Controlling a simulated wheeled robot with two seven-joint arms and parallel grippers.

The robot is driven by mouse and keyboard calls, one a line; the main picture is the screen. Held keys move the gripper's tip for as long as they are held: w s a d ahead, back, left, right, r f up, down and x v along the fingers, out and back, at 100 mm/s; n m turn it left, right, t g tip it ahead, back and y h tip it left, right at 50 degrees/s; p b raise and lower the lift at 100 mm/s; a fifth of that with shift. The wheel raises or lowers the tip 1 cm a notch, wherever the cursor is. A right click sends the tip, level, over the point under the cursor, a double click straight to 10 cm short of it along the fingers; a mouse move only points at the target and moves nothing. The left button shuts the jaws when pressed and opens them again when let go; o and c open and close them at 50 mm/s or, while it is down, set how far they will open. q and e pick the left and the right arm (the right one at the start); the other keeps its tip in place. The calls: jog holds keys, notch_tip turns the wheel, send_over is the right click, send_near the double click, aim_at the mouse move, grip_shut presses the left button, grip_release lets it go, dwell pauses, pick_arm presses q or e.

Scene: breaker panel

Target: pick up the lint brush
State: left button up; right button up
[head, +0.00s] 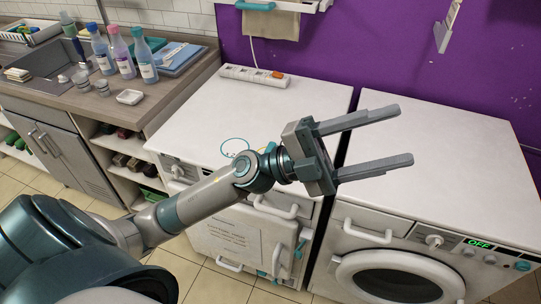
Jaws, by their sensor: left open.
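I cannot make out the lint brush for certain. A teal rounded piece (268,6) shows at the top edge by the white wall rack (312,5), cut off by the frame; I cannot tell what it is. My left gripper (406,134) is open and empty, its two long grey fingers pointing right. It is in front of and below the rack, over the gap between the two white machines and the right machine's top. My right gripper is out of view.
A power strip (255,76) lies at the back of the left machine's top (200,112). The right machine's top (450,190) looks clear. Bottles (145,60) stand on the counter at left. A beige cloth (271,25) hangs under the rack; a pale flat piece (447,27) hangs at upper right.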

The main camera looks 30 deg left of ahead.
pick_arm(q)
jog(key=s+f+m+g+y, duration=0.4)
jog(key=f+m+g+y, duration=0.45)
jog(key=f, duration=0.25)
jog(key=w+a+f+t+y, duration=0.1)
jog(key=w+a+f+y, duration=0.45)
jog(key=a, duration=0.35)
jog(key=w+a+r+n+t+y, duration=0.1)
jog(key=a+y, duration=0.3)
jog(key=a, duration=0.5)
jog(key=w+a+r+n+t+y, duration=0.1)
jog(key=a+y, duration=0.4)
jog(key=a, duration=0.5)
jog(key=shift+w+r+n, duration=0.6)
jog(key=shift+w+n, duration=0.35)
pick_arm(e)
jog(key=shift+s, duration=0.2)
pick_arm(q)
jog(key=shift+f, duration=0.15)
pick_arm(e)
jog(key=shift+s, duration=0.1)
